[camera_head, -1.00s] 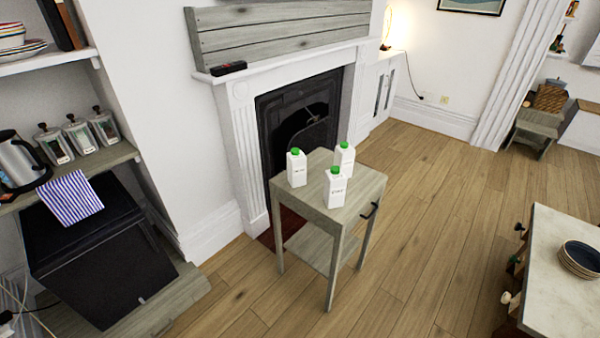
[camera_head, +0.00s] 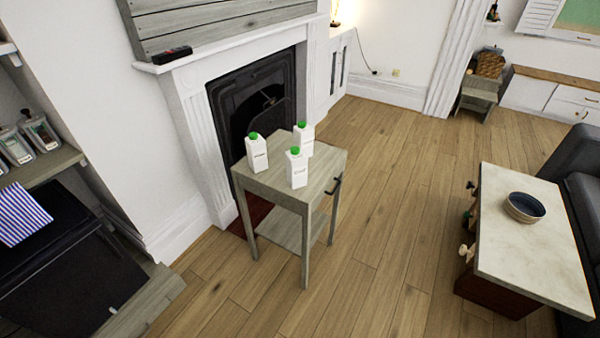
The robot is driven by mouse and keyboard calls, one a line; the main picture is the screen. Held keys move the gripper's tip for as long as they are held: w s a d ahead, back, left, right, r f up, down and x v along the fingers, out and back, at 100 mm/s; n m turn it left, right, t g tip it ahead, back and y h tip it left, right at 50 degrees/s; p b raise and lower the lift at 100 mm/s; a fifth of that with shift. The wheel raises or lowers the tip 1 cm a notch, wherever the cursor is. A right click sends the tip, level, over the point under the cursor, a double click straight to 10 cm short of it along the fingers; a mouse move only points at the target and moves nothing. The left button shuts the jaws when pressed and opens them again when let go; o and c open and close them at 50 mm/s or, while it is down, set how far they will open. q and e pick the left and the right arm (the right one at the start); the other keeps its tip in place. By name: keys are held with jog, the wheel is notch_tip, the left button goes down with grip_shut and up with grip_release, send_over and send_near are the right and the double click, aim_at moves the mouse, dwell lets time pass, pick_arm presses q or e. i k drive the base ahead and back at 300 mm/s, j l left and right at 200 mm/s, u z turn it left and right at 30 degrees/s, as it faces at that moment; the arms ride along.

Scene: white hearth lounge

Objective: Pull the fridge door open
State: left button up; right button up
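A small black fridge (camera_head: 75,280) stands at the lower left under a grey wooden shelf, partly cut off by the picture's left and bottom edges. Its door looks shut. Neither of my grippers shows in the head view.
A grey side table (camera_head: 270,188) with three white green-capped cartons (camera_head: 297,168) stands in front of the fireplace (camera_head: 255,105). A marble-topped table (camera_head: 520,245) with a bowl (camera_head: 524,207) is at right. Wooden floor (camera_head: 390,210) between them is clear.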

aim_at(69, 290)
jog(key=u, duration=0.45)
jog(key=j+u, duration=0.15)
jog(key=u, duration=0.8)
jog(key=j+u, duration=0.1)
jog(key=u, duration=0.4)
jog(key=i+j, duration=0.1)
jog(key=i, duration=0.7)
jog(key=i+z, duration=0.15)
jog(key=z, duration=1.7)
